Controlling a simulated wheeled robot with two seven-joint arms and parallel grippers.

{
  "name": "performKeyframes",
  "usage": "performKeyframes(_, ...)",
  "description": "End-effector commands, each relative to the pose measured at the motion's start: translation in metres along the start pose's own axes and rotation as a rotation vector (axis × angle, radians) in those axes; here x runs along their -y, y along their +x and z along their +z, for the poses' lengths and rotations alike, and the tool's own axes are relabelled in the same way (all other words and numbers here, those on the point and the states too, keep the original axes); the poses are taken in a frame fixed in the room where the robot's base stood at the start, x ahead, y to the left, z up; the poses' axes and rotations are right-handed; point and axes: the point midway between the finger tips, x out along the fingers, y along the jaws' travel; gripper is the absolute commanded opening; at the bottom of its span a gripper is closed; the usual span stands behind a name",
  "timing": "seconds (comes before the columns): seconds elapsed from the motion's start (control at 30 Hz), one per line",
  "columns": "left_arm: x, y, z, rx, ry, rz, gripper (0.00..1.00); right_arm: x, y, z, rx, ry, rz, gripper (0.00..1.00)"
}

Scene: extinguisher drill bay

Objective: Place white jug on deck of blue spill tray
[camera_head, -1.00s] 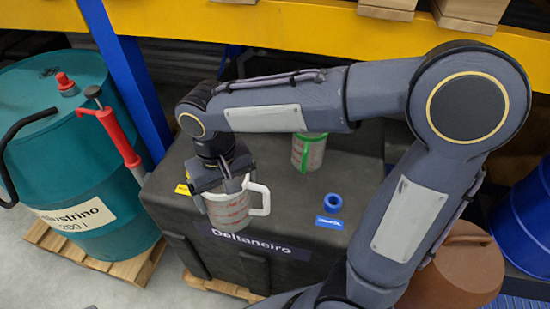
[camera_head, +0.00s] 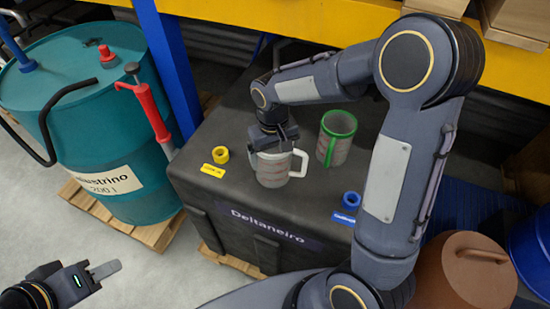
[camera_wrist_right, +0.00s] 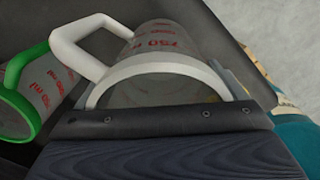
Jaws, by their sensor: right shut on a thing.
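The white jug (camera_head: 271,172), a clear measuring jug with white rim and handle, is upright over the black box (camera_head: 226,170). I cannot tell whether its base touches the box top. My right gripper (camera_head: 272,147) is shut on its rim from above. The jug (camera_wrist_right: 165,43) also fills the middle of the right wrist view. A blue ridged surface (camera_head: 478,214) at right, partly hidden by my right arm and a brown can, looks like the blue spill tray. My left gripper (camera_head: 104,270) is at lower left, away from the jug; its opening is unclear.
A green-rimmed jug (camera_head: 337,140) stands right of the white jug. A yellow ring (camera_head: 220,155) and blue ring (camera_head: 351,199) lie on the box. The brown can (camera_head: 465,275) and a blue drum (camera_head: 535,250) stand right; a teal drum (camera_head: 105,130) stands left.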

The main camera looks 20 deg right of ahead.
Motion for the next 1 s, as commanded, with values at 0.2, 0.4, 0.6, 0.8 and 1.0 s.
performKeyframes(0.2,-0.002,-0.003,-0.002,0.0,0.0,0.0,0.36,-0.006,0.026,-0.007,0.004,0.0,0.001,0.52)
performKeyframes(0.4,-0.002,-0.004,-0.002,0.0,0.0,0.0,0.36,-0.005,0.041,-0.008,-0.001,0.0,-0.001,0.52)
performKeyframes(0.6,-0.002,-0.004,-0.002,0.0,0.0,0.0,0.36,-0.005,0.041,-0.008,-0.001,0.0,-0.001,0.52)
performKeyframes(0.8,-0.001,-0.001,-0.001,0.0,0.0,0.0,0.36,-0.005,0.044,-0.008,-0.001,0.0,-0.001,0.99)
performKeyframes(1.0,-0.001,-0.002,-0.001,0.0,0.0,0.0,0.36,-0.005,0.043,-0.007,-0.001,0.0,0.0,1.0)
